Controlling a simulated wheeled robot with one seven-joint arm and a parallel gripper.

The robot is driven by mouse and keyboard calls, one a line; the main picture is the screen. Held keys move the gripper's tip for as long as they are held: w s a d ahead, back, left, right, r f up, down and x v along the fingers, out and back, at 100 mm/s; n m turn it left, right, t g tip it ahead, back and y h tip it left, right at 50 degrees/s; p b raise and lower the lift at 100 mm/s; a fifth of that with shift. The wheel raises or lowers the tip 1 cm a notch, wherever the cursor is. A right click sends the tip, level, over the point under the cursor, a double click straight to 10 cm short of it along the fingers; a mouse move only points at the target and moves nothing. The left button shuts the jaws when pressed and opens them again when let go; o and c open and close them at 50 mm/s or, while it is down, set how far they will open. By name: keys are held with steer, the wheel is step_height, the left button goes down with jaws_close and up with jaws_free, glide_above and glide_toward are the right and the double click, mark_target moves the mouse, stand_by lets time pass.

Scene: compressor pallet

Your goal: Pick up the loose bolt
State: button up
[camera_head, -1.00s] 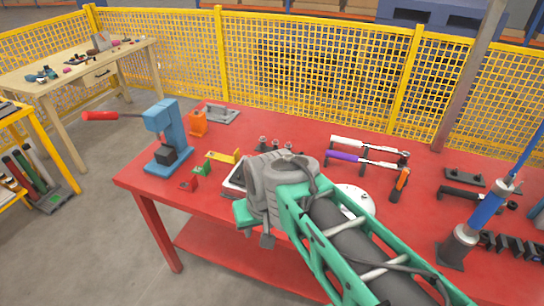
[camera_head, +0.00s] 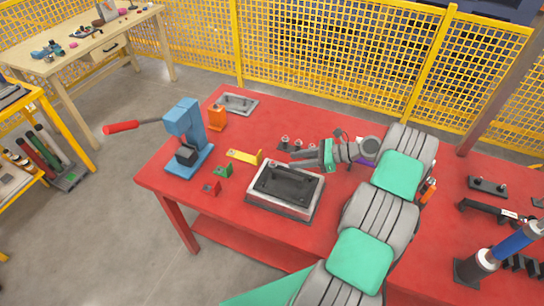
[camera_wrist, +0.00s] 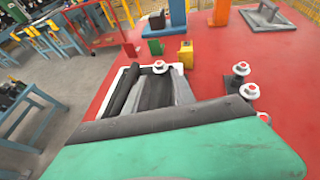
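Several upright bolt-like pieces stand in a row behind the tray in the head view; one bolt (camera_head: 284,142) is at the row's left end. In the wrist view, two bolts with pale, red-centred heads stand to the right, a farther bolt (camera_wrist: 240,69) and a nearer bolt (camera_wrist: 249,91). Another similar head (camera_wrist: 160,66) shows at the tray's far edge. I cannot tell which is the loose bolt. My gripper (camera_head: 322,155) is above the table, right of the row and apart from the left-end bolt. Its fingertips are not clear, and my green-and-dark gripper body hides much of the wrist view.
A light-rimmed tray (camera_head: 285,208) holds a dark block on the red table (camera_head: 232,199). A blue press (camera_head: 187,140), orange block (camera_head: 216,118), yellow bracket (camera_head: 243,157) and small green and red blocks stand left. Tools and a blue cylinder are right.

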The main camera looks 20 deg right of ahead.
mark_target(277, 165)
steer(key=b, duration=0.1)
steer(key=a+f+b, duration=0.1)
steer(key=shift+w+a+f+b, duration=0.2)
steer(key=shift+w+a+b, duration=0.05)
steer(key=shift+w+b, duration=0.15)
steer(key=shift+w+a+b, duration=0.25)
steer(key=shift+a+b, duration=0.2)
steer(key=shift+a, duration=0.1)
steer(key=x, duration=0.2)
steer(key=p+x, duration=0.1)
steer(key=shift+w+a+r, duration=0.1)
steer(key=shift+w+a, duration=0.2)
steer(key=shift+a, duration=0.05)
steer(key=shift+w+a+f, duration=0.2)
steer(key=shift+a+f, duration=0.1)
steer(key=shift+c, duration=0.3)
jaws_close()
